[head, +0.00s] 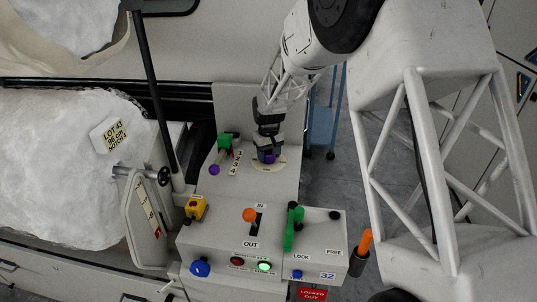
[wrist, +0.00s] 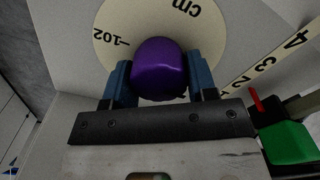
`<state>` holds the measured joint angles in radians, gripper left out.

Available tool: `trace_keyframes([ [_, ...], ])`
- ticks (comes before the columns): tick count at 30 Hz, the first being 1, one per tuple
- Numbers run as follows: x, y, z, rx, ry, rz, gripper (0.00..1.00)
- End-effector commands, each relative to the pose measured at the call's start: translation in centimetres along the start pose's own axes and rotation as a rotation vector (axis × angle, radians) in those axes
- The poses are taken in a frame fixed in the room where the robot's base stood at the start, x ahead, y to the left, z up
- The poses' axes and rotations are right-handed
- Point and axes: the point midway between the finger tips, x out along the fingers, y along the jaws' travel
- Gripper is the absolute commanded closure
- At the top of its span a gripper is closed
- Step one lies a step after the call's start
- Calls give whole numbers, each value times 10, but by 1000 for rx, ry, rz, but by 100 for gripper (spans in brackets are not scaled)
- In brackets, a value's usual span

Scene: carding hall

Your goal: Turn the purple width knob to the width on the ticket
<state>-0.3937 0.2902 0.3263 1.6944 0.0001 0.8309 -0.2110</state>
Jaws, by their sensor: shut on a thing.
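The purple width knob (wrist: 160,66) sits on a round cream dial (wrist: 215,35) marked "cm" and, at the left, "102". My gripper (wrist: 161,80) is shut on the knob, with one blue finger on each side. In the head view my gripper (head: 268,148) comes down onto the knob (head: 269,157), which is mostly hidden. No pointer on the knob can be made out. The ticket (head: 109,135) on the white fibre bale at the left reads "LOT 43", a cm width that looks like 96, and a notch that looks like 4.
In front, the panel carries an orange IN/OUT lever (head: 250,215), a green LOCK/FREE lever (head: 289,228) and several buttons. A dark post stands left.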

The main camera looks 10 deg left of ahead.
Motion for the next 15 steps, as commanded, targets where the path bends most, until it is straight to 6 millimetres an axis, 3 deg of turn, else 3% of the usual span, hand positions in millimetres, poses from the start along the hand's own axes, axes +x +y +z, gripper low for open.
trace_keyframes([
  [1, -1, 0, 0, -1, 1, 0, 71],
  [2, -1, 0, 0, 0, 1, 0, 45],
  [6, -1, 0, 0, 0, 1, 0, 23],
  [15, -1, 0, 0, 0, 0, 0, 22],
])
